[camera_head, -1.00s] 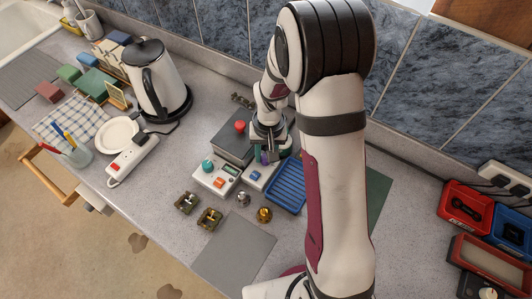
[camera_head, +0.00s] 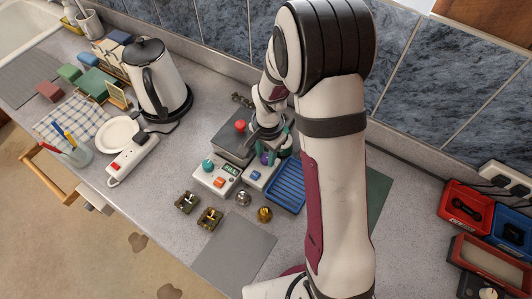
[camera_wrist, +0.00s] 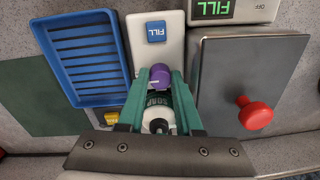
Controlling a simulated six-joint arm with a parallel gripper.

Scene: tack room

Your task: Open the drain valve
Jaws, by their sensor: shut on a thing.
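My gripper (camera_wrist: 160,82) has green fingers on either side of a purple knob (camera_wrist: 161,76) and is shut on it. The knob is on a white box (camera_wrist: 172,28) with a blue FILL button (camera_wrist: 156,31). My gripper also shows from above in the head view (camera_head: 268,156), where my wrist partly hides the knob. A black-tipped, pale part with dark lettering (camera_wrist: 157,110) lies between the fingers, partly hidden. No label saying drain is readable, so I cannot tell which control is the drain valve.
A control box with a teal knob (camera_head: 208,164) stands left of the white box, its display (camera_head: 231,169) lit green. A dark box with a red knob (camera_head: 240,126) stands behind it. A blue tray (camera_head: 287,186) lies close on the right. Brass fittings (camera_head: 210,218) lie in front.

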